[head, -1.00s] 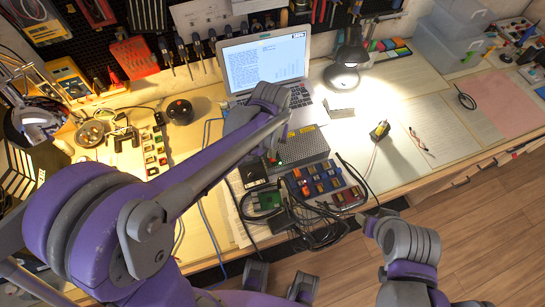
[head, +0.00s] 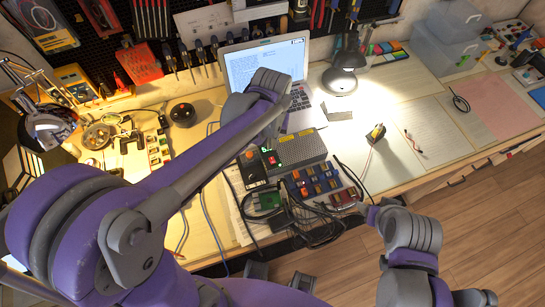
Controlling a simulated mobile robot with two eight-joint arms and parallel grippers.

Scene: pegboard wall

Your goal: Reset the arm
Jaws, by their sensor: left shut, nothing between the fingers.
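My left arm comes in from the left and reaches over the bench to the front of the laptop (head: 265,62). My left gripper (head: 270,138) is at its far end, small and partly hidden by my own arm links; it is shut and empty. It hangs above the grey perforated box (head: 297,150), near a black box with an orange knob (head: 250,155); I cannot tell the exact gap.
Black cables (head: 315,232), a green circuit board (head: 263,201) and blue terminal blocks (head: 315,180) crowd the middle front. A lit desk lamp (head: 345,75) stands right of the laptop. Papers and a pink sheet (head: 490,108) lie flat at the right. Tools hang on the pegboard behind.

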